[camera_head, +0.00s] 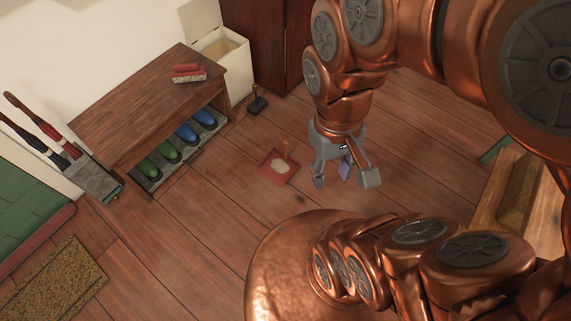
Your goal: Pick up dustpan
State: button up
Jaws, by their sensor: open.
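The dustpan (269,174) looks like a shallow red pan lying on the wooden floor near the middle of the head view. My gripper (344,180) is to the right of the dustpan and appears to be above the floor. Its fingers are spread and point down, apart from the dustpan. A small purplish shape shows between or behind the fingers; I cannot tell what it is.
A wooden bench (143,108) with several boots beneath stands left, a red-and-beige brush (187,73) on top. A small dark object (257,105) stands behind the dustpan. A pale open bin (232,65) is behind. An umbrella stand (93,182) is far left. Floor around the dustpan is clear.

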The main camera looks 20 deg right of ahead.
aim_at(278, 167)
jog(key=z, duration=0.95)
jog(key=i, duration=0.55)
jog(key=u, duration=1.55)
